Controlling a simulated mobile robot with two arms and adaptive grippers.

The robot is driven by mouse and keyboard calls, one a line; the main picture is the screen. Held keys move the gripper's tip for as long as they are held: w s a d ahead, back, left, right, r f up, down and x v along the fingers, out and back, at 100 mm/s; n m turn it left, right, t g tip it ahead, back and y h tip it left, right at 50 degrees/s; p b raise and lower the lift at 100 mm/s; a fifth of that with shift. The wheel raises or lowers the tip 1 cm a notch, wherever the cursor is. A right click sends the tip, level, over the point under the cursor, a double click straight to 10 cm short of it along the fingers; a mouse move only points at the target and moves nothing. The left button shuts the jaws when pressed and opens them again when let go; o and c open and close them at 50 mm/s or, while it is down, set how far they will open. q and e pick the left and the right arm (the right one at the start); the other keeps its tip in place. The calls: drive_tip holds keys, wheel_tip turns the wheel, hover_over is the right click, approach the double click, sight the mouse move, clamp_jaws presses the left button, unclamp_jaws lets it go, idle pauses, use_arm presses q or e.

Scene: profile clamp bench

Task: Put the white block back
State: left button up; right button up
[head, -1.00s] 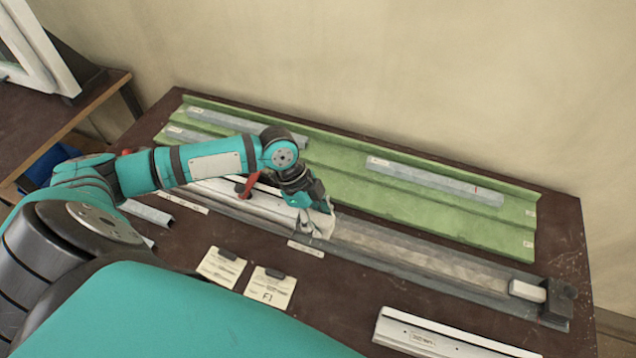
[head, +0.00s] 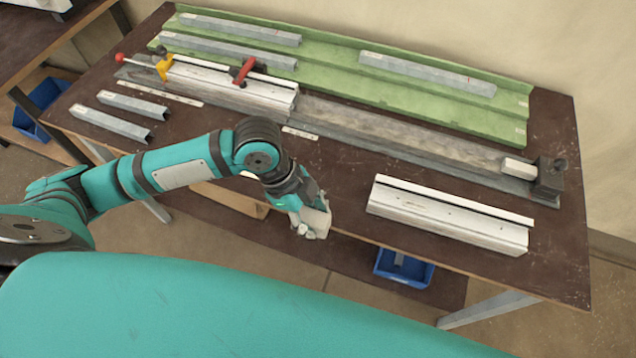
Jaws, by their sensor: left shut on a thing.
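My left gripper (head: 308,222) is shut on a pale, whitish block (head: 319,214), partly covered by the fingers. It holds the block up near the front edge of the bench, apart from the clamp fixture. A second small white block (head: 518,167) lies at the right end of the fixture rail (head: 400,140), beside a dark end stop (head: 548,182). A white profile (head: 230,88) lies in the fixture's left part, with a red clamp (head: 244,70) and a yellow clamp (head: 164,67) at it. My right gripper is not in view.
A loose white profile (head: 450,218) lies at the front right of the bench. A green tray (head: 330,75) with grey profiles stands at the back. Two short grey profiles (head: 115,112) lie at the left. A blue bin (head: 403,268) is below the bench.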

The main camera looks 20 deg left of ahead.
use_arm(q)
drive_tip(key=w, duration=0.3)
drive_tip(key=w+a+p, duration=0.1)
drive_tip(key=w, duration=0.3)
drive_tip(key=w+f+p, duration=0.1)
drive_tip(key=w, duration=0.3)
drive_tip(key=shift+w+a, duration=0.15)
drive_tip(key=shift+a, duration=0.25)
drive_tip(key=shift+w+f, duration=0.1)
drive_tip(key=shift+w, duration=0.05)
wheel_tip(320, 180, down, 3)
drive_tip(key=shift+a+p, duration=0.1)
drive_tip(key=shift+p, duration=0.5)
drive_tip(key=shift+f, duration=0.25)
drive_tip(key=o, duration=1.2)
drive_tip(key=shift+f, duration=0.1)
